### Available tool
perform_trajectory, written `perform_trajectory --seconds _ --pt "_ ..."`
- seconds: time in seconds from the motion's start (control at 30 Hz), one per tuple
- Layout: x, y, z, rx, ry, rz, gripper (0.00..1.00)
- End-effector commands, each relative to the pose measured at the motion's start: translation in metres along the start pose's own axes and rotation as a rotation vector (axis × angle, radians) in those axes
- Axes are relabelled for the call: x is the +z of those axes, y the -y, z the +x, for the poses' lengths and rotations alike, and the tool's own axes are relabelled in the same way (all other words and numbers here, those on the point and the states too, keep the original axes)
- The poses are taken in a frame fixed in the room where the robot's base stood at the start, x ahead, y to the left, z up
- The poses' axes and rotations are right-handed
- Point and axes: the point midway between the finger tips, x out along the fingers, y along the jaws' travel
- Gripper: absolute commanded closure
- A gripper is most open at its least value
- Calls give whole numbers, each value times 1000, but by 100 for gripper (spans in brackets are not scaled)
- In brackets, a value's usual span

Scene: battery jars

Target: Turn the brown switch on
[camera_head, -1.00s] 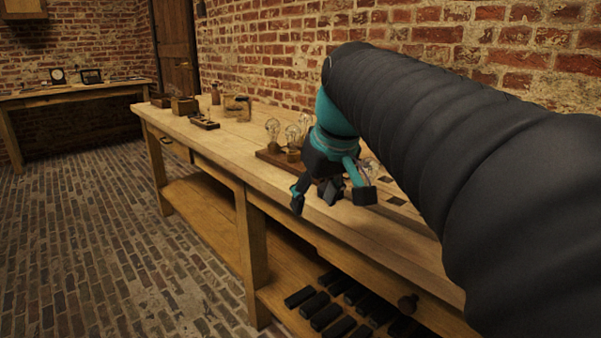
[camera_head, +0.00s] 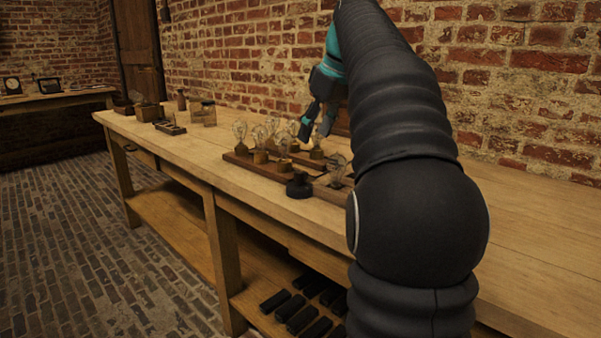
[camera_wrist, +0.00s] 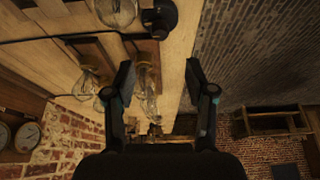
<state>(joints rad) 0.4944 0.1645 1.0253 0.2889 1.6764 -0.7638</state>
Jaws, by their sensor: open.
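My gripper (camera_head: 316,130) is open and raised above the bench, over the back of a row of bulbs, with its arm crossing the right half of the head view. In the wrist view its two fingers (camera_wrist: 160,80) are spread with nothing between them. A round black knob-like piece (camera_head: 299,187) stands by the near end of the bulb boards; a dark round piece also shows at the top of the wrist view (camera_wrist: 158,17). I cannot make out a clearly brown switch. Part of the bench behind my arm is hidden.
Glass bulbs (camera_head: 261,143) stand on brown wooden boards (camera_head: 237,160) on the long bench (camera_head: 200,155). Small wooden devices (camera_head: 170,128) sit at the bench's far end. A brick wall (camera_head: 250,60) runs behind. Black blocks (camera_head: 300,318) lie on the lower shelf.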

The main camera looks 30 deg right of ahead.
Motion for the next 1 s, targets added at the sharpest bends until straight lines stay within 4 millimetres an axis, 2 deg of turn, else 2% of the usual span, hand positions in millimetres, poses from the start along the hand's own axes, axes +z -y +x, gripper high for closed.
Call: perform_trajectory --seconds 0.03,0.2,0.5,0.7,1.0 --pt "1 1 13 -2 2 0 45" --pt "1 0 45 -1 2 0 45" --pt "1 0 92 0 0 1 45" --pt "0 0 106 0 -1 1 45" --pt "0 0 108 1 0 1 45"
